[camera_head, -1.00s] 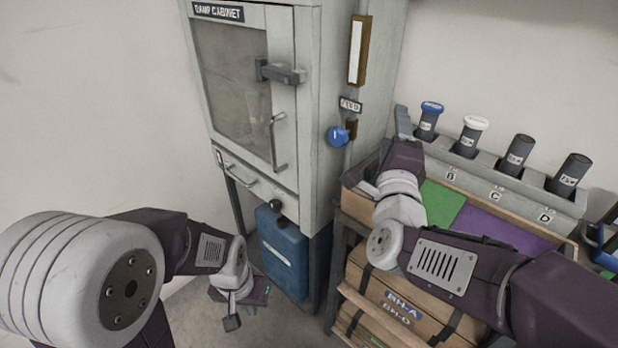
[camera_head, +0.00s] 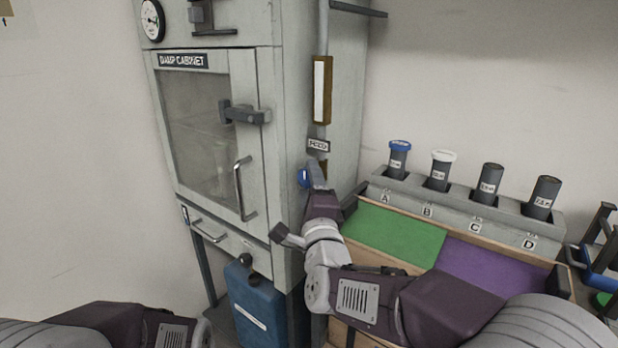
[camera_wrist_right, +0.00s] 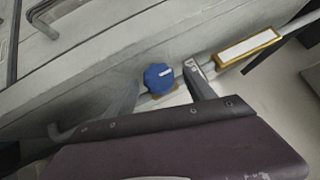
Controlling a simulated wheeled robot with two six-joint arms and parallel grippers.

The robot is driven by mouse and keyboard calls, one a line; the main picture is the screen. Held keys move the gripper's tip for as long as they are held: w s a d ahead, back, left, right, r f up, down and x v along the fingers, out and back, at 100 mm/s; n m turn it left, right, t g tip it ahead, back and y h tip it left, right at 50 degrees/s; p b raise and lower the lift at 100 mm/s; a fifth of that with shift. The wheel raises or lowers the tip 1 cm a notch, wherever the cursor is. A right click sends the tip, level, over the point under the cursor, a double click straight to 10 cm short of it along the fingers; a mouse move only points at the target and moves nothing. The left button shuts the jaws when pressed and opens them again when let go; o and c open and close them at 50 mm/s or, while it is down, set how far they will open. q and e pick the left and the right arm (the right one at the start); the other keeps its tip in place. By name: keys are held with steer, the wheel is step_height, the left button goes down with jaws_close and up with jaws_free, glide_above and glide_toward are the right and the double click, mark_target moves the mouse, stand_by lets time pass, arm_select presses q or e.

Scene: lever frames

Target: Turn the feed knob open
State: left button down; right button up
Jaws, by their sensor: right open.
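The blue feed knob (camera_head: 303,177) is on the side of the damp cabinet (camera_head: 262,165), just below the FEED label (camera_head: 318,146). It also shows in the right wrist view (camera_wrist_right: 158,78), with a short white mark on its face. My right gripper (camera_head: 313,175) is at the knob and partly covers it in the head view. In the right wrist view its open fingers (camera_wrist_right: 162,77) stand on either side of the knob. I cannot tell whether they touch it. My left arm shows at the bottom left, but its gripper is out of view.
A pipe with a brown-framed white gauge (camera_head: 321,90) runs up the cabinet side above the knob. A blue container (camera_head: 257,305) stands below the cabinet. To the right are a rack (camera_head: 465,210) of dark tubes and green (camera_head: 395,232) and purple (camera_head: 490,268) panels.

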steer(key=shift+w, duration=0.4)
steer(key=shift+c, duration=0.2)
steer(key=c, duration=1.3)
steer(key=shift+a+r+n+g+h+p, duration=0.15)
steer(key=shift+n+g+h+p, duration=0.75)
steer(key=shift+p, duration=4.45)
steer(key=shift+d+r+n+g+h+p, duration=0.2)
steer(key=shift+n+g+p, duration=1.55)
steer(key=shift+p, duration=3.65)
steer(key=shift+a+r+n+g+h+p, duration=0.3)
steer(key=shift+n+g+p, duration=1)
steer(key=shift+p, duration=4.05)
steer(key=shift+d, duration=0.1)
